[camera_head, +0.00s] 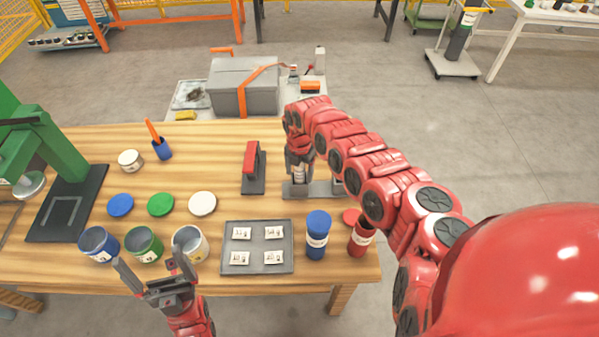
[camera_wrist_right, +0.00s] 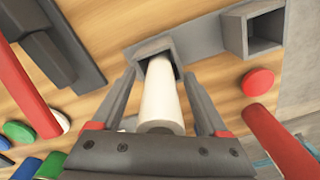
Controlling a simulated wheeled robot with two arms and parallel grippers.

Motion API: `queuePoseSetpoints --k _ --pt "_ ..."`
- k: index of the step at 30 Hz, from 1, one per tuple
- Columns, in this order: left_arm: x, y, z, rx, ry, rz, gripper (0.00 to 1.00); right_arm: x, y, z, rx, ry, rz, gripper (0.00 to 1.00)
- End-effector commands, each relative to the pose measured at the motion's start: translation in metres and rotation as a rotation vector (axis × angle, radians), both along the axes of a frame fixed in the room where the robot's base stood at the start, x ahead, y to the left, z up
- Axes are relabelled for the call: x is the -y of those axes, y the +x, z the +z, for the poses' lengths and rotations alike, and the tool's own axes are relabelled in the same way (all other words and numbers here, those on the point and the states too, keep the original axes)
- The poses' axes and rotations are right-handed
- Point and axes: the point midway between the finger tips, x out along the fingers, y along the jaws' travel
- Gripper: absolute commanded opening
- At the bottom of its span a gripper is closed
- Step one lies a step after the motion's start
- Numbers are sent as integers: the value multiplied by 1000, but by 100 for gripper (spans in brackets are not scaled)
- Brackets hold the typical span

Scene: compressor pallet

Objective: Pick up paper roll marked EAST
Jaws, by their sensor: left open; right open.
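A white paper roll (camera_wrist_right: 161,100) stands in one square socket of a grey holder (camera_wrist_right: 195,38); no marking on it is legible. My right gripper (camera_wrist_right: 164,76) is open, with its fingers on either side of the roll. In the head view, my right gripper (camera_head: 299,162) is over the holder (camera_head: 320,189) and hides most of the roll. The holder's other socket looks empty in the wrist view. My left gripper (camera_head: 149,262) is open and empty at the table's front edge, near the open cans.
A blue tube (camera_head: 317,236) and a red tube (camera_head: 361,238) stand in front of the holder. A grey tray (camera_head: 258,260) with labelled packets lies left of them. A red-handled tool (camera_head: 252,168) stands left of my right gripper. Open cans (camera_head: 144,243) and coloured lids (camera_head: 161,204) are further left.

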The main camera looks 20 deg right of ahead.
Motion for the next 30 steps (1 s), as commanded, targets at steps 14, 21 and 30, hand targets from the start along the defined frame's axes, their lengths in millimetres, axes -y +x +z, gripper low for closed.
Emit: queuePoseSetpoints --k 14,21,30 --pt "0 0 0 0 0 0 100 0 0 -1 0 0 0 32" --pt "0 0 0 0 0 0 100 0 0 -1 0 0 0 0" --pt "0 0 -1 0 0 0 100 0 0 1 1 1 -1 0"
